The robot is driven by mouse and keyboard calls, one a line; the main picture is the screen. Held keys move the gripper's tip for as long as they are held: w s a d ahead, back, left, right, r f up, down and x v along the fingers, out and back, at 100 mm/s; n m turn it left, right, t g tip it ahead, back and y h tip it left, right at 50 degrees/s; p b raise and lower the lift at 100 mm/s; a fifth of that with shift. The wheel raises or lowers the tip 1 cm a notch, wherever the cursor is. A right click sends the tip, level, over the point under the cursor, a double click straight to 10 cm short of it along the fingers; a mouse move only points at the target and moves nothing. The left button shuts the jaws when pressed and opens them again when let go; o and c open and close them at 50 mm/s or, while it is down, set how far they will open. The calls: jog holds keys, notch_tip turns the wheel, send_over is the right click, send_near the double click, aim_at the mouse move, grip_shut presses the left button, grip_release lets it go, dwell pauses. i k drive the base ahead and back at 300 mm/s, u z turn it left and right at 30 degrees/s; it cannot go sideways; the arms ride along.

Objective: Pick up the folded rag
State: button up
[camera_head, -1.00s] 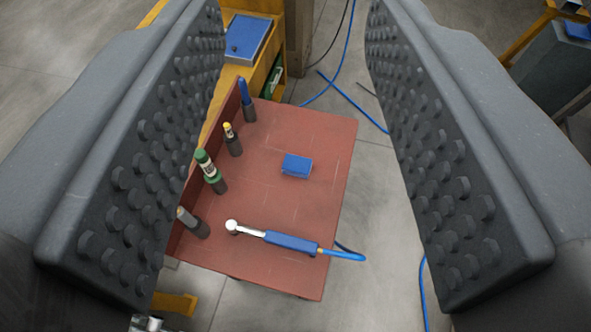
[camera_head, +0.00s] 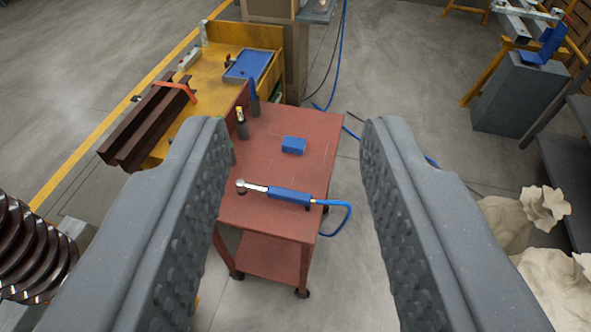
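The folded rag (camera_head: 293,145) is a small blue block-like bundle. It lies flat on the top of a red-brown cart (camera_head: 312,128), right of the middle of the top. My gripper (camera_head: 294,150) is open and empty, with its two dark studded jaws wide apart. In the picture the rag shows between the jaw tips, but the cart top is well beyond and below them. The left jaw hides part of the cart's left side.
A blue-handled tool (camera_head: 287,196) with a blue hose lies on the cart nearer me. Upright holders (camera_head: 242,125) line its left edge. A yellow bench (camera_head: 215,82) stands behind left. Pale sacks (camera_head: 555,265) lie at right. Open floor (camera_head: 400,80) lies behind right.

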aim_at(291, 145)
jog(key=z, duration=0.4)
jog(key=i, duration=1.6)
jog(key=u, duration=0.65)
